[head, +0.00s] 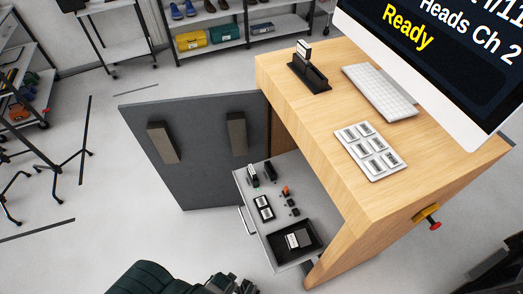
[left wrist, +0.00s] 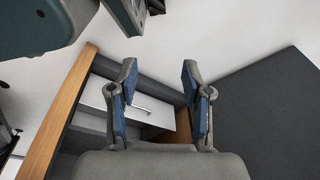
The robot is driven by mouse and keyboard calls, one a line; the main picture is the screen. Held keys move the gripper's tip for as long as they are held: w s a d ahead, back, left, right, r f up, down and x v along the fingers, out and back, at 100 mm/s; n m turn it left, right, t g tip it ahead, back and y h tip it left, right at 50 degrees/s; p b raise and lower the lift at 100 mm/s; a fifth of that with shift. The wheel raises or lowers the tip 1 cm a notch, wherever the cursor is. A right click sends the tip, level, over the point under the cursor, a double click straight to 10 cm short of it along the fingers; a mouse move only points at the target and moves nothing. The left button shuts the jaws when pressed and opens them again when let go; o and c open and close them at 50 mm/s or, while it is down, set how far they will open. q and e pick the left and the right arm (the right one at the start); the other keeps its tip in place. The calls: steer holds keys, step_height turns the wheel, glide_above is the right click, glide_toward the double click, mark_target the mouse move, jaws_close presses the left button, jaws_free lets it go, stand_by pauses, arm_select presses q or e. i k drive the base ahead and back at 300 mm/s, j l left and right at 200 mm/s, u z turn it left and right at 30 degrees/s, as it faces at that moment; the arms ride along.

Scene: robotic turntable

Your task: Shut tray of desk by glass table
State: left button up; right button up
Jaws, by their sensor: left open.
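The wooden desk (head: 330,140) stands at the right in the head view. Its grey tray (head: 285,240) sticks out to the left from the desk's open front, with a handle (head: 246,220) on its front face. The tray's white front (left wrist: 125,100) and handle (left wrist: 142,108) also show in the left wrist view, beyond the fingers. My left gripper (left wrist: 158,100) is open and empty, apart from the tray. Part of it (head: 232,285) shows at the bottom edge of the head view, with the fingertips cut off. My right gripper is not in view. I cannot make out a glass table.
A dark grey door panel (head: 190,140) stands open beside the tray. The tray holds a black bin (head: 292,240) and several small parts. A monitor (head: 440,50), keyboard (head: 380,92) and button panel (head: 370,152) sit on the desk.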

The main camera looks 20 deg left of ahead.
mark_target(308, 205)
steer(key=j+u, duration=0.5)
steer(key=j+z, duration=0.2)
steer(key=j, duration=1)
steer(key=i+l, duration=0.1)
steer(key=l, duration=0.2)
steer(key=i+l, duration=0.1)
steer(key=l, duration=0.2)
